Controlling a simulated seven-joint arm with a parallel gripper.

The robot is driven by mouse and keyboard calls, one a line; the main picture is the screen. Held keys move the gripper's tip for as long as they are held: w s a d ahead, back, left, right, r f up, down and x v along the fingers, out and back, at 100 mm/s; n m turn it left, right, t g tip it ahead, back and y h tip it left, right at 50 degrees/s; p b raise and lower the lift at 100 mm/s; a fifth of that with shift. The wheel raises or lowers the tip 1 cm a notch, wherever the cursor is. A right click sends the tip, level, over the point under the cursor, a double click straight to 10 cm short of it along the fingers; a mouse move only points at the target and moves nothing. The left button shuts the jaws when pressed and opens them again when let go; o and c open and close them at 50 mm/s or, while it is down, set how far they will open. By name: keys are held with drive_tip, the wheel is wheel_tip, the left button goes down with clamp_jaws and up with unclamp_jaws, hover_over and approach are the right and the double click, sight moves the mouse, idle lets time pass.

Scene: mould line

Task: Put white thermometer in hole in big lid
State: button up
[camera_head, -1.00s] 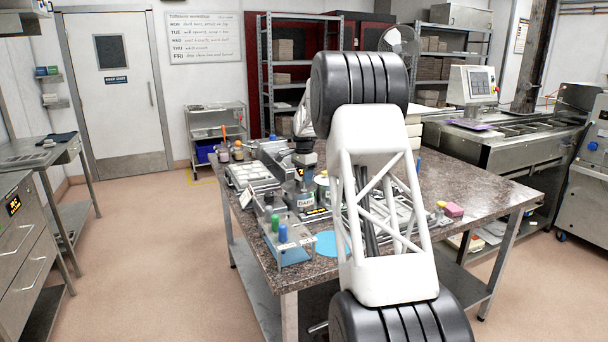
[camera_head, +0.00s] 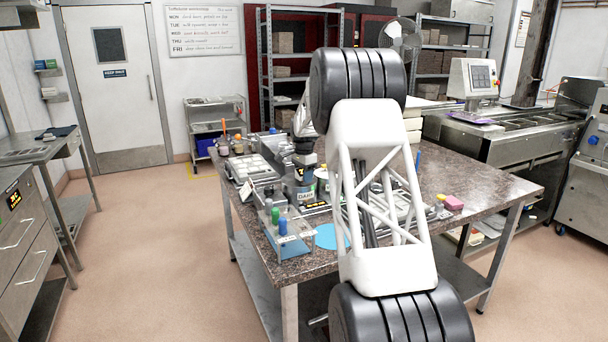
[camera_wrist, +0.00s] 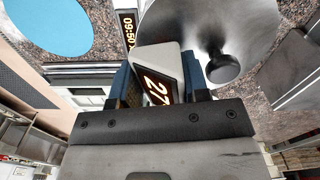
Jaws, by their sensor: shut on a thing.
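The white thermometer (camera_wrist: 150,58) is a wedge-shaped body with a lit display reading 27, in the middle of the wrist view. My gripper (camera_wrist: 160,76) is shut on it, with a blue finger on either side. The big lid (camera_wrist: 258,28) is a round grey metal disc with a dark knob, at the top right of the wrist view. The thermometer's upper part overlaps the lid's left edge in the picture. The lid's hole and the thermometer's lower end cannot be made out. In the head view my arm hides much of the work area.
The speckled table (camera_head: 470,185) carries a clear rack (camera_head: 290,243) with green and blue items, a blue disc (camera_head: 328,237), and a pink block (camera_head: 453,202). A clock display (camera_wrist: 128,30) stands beside the lid. The table's right side is mostly clear.

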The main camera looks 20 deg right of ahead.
drive_tip(key=shift+f, duration=0.4)
drive_tip(key=o, duration=1.2)
drive_tip(key=shift+o, duration=0.2)
drive_tip(key=shift+r, duration=0.1)
drive_tip(key=shift+o, duration=0.7)
drive_tip(key=shift+r, duration=3.4)
drive_tip(key=shift+s+a+r, duration=0.1)
